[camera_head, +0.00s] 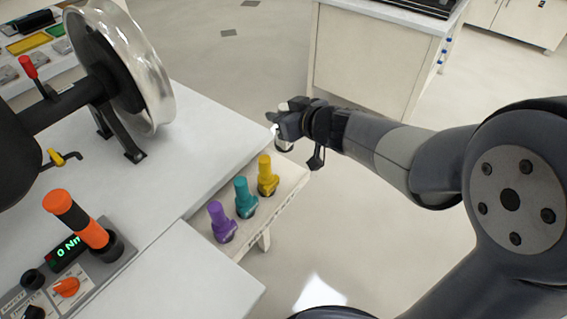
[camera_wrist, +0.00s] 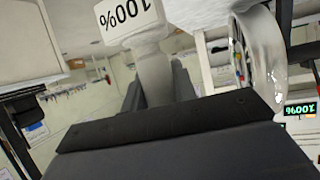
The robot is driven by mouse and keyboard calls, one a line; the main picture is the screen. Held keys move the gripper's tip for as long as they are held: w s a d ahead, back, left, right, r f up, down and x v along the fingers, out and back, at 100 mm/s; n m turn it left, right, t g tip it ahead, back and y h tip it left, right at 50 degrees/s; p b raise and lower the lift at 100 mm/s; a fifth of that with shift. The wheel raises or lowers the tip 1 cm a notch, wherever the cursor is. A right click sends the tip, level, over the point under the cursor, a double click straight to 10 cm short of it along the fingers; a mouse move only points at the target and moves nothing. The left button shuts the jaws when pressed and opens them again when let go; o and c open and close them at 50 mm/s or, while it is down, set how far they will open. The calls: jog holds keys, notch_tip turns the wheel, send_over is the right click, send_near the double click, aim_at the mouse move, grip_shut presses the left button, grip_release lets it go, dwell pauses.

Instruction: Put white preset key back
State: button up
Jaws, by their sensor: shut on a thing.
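My gripper (camera_head: 286,124) is shut on the white preset key (camera_head: 284,146) at the far end of the key rack (camera_head: 278,205). The key's white top and lower end show above and below the fingers. In the wrist view, the white key (camera_wrist: 152,68) carries a black "100%" label, and its stem stands between my fingers. I cannot tell whether its lower end touches the rack. Yellow (camera_head: 267,176), teal (camera_head: 244,198) and purple (camera_head: 221,222) keys stand upright in a row on the rack.
A bench (camera_head: 185,150) adjoins the rack and holds a wheel (camera_head: 150,75) on a stand. An orange-and-black handle (camera_head: 92,235) stands on a control panel with a green "0 Nm" display (camera_head: 69,247). Open floor (camera_head: 370,215) lies right of the rack.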

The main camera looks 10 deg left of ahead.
aim_at(290, 146)
jog(key=shift+f+b, duration=3.35)
jog(key=shift+f, duration=1.35)
jog(key=shift+f, duration=0.15)
jog(key=o, duration=0.9)
jog(key=shift+s+d+r, duration=0.1)
jog(key=shift+d+r, duration=0.1)
jog(key=shift+r, duration=0.15)
jog(key=p+v, duration=0.5)
jog(key=v, duration=0.6)
jog(key=shift+s+d, duration=0.2)
jog(key=shift+s, duration=0.05)
